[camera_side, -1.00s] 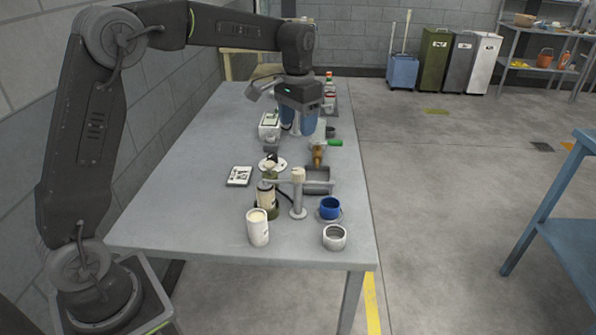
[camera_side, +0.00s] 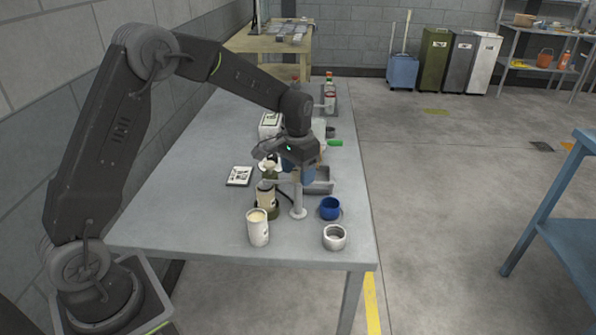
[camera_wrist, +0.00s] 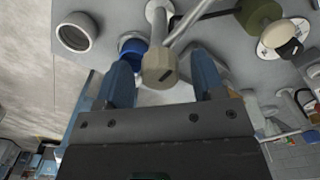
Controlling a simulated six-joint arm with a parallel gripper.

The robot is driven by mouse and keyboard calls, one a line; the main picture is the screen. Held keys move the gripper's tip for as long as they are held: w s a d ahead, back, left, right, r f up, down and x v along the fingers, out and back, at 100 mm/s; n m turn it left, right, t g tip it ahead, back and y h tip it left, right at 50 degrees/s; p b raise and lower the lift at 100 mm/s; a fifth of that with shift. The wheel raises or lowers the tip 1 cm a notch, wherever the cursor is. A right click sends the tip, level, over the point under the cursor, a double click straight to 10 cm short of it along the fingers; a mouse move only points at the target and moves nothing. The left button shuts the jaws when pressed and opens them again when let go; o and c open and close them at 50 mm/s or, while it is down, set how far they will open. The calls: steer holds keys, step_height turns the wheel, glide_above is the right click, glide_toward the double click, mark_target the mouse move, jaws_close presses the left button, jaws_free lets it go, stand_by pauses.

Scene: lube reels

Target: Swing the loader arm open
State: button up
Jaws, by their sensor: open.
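The loader arm is a grey post (camera_side: 298,205) on the table with a thin horizontal bar reaching left toward a dark green and cream canister (camera_side: 266,198). In the wrist view, a beige faceted knob (camera_wrist: 158,66) stands out toward the camera, with the grey bar (camera_wrist: 190,22) running to the upper right. My gripper (camera_side: 308,172) is above the post in the side view and hides its top. In the wrist view, my gripper (camera_wrist: 163,58) has its blue fingers apart, one on each side of the knob. I cannot tell whether either finger touches it.
A blue cup (camera_side: 330,208) stands right of the post. A white ring-shaped cup (camera_side: 334,237) and a cream tin (camera_side: 258,230) stand in front. A grey tray (camera_side: 321,182) sits behind the post, a card (camera_side: 239,176) to the left. The table's front left is clear.

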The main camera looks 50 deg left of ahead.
steer(key=shift+f, duration=0.1)
steer(key=shift+c, duration=0.4)
jaws_close()
